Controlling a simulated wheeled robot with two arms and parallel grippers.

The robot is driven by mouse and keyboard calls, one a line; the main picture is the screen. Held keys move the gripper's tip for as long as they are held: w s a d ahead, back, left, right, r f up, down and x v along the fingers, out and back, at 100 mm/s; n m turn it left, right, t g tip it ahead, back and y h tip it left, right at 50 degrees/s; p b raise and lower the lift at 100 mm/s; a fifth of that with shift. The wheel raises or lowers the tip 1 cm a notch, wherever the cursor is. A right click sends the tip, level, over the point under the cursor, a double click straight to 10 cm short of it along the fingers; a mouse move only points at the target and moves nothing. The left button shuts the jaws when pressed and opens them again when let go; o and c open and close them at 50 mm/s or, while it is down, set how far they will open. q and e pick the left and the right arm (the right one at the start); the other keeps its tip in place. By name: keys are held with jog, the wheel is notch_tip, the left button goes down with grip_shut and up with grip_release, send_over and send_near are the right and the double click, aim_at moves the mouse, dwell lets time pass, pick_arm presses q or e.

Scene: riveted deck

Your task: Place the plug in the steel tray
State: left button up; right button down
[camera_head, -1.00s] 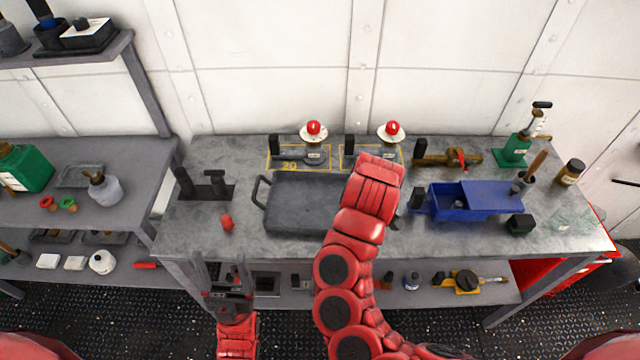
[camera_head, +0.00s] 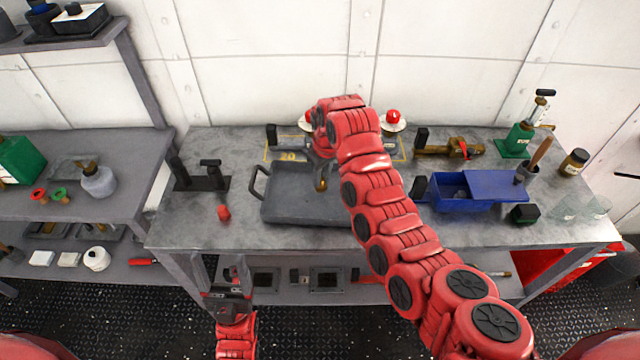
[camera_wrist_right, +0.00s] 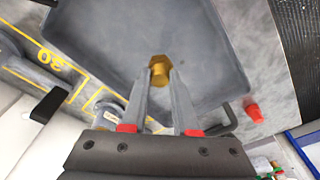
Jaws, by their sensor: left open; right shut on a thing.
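The plug is a brass hex-headed piece (camera_head: 321,184), also large in the right wrist view (camera_wrist_right: 160,68). My right gripper (camera_head: 320,174) is shut on it and holds it over the steel tray. The steel tray (camera_head: 285,206) is dark grey and shallow, with a handle at its left; it also fills the top of the right wrist view (camera_wrist_right: 115,35). My arm hides its right part in the head view. I cannot tell how high the plug is above the tray floor. My left gripper (camera_head: 220,268) is open and empty at the bench's front edge.
A small red part (camera_head: 223,212) stands left of the tray. A blue bin (camera_head: 455,206) is to the right. Yellow-marked spots with red-topped fixtures (camera_head: 393,118) lie behind the tray. A black stand (camera_head: 210,178) is at the back left. The bench front left is clear.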

jog(key=shift+w+a+r, duration=0.1)
jog(key=shift+w+a, duration=0.15)
notch_tip(320, 180, down, 3)
jog(key=shift+f+p, duration=0.15)
jog(key=shift+p, duration=1)
jog(key=shift+f, duration=0.35)
jog(key=c, duration=0.7)
grip_release()
jog(key=shift+r, duration=0.1)
